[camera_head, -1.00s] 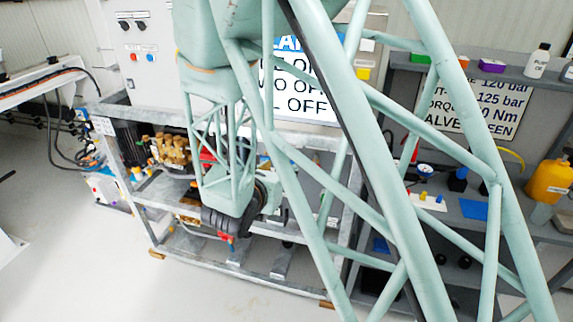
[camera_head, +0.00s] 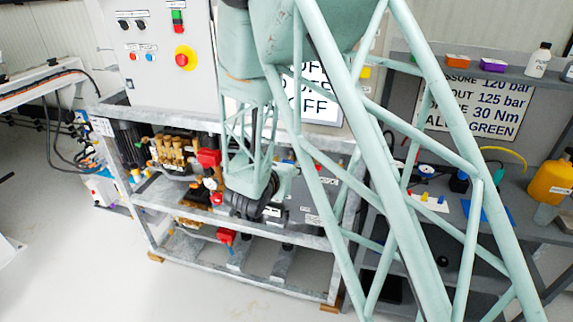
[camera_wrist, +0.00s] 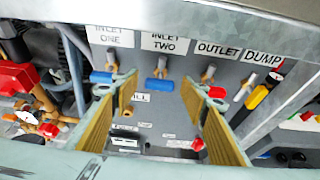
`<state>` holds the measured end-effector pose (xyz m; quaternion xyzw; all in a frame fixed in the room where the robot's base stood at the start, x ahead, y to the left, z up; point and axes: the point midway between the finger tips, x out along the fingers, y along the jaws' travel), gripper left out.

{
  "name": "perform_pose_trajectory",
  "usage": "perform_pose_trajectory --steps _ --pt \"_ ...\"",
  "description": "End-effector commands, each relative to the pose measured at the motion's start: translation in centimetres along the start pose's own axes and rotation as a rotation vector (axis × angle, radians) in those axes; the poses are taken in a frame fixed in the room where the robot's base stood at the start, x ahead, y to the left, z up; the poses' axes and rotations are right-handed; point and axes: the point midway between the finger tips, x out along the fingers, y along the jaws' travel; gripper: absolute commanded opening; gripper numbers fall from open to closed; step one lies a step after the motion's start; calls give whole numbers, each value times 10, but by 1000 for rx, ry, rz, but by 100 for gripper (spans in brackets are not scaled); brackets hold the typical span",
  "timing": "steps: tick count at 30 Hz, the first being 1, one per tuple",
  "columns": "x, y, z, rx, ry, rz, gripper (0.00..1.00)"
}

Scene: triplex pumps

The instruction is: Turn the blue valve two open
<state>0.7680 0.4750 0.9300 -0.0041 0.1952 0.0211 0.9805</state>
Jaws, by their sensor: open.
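The inlet two valve has a blue handle (camera_wrist: 160,85) lying sideways below the INLET TWO label (camera_wrist: 163,43) in the wrist view. A second blue handle (camera_wrist: 102,77) sits to its left under INLET ONE. My gripper (camera_wrist: 159,94) is open, its two yellow-padded fingers to the left and right of the inlet two handle in the picture. Nothing is held, and I see no clear contact with the handle. In the head view my gripper end (camera_head: 272,210) is at the pump frame, and my arm hides the valves.
The outlet valve has a red handle (camera_wrist: 217,92) and the dump valve a yellow one (camera_wrist: 256,98), both to the right. A metal frame beam (camera_wrist: 220,16) runs above the panel. Red parts (camera_wrist: 18,77) and pipes crowd the left. A shelf unit (camera_head: 465,205) stands right.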

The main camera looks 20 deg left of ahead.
Motion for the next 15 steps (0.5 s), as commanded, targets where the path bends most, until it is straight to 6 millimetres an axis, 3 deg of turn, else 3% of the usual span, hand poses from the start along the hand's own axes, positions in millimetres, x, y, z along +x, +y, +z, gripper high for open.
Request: perform_pose_trajectory --steps 7,15 --pt "0 0 0 0 0 0 40" --pt "0 0 0 0 0 0 17"
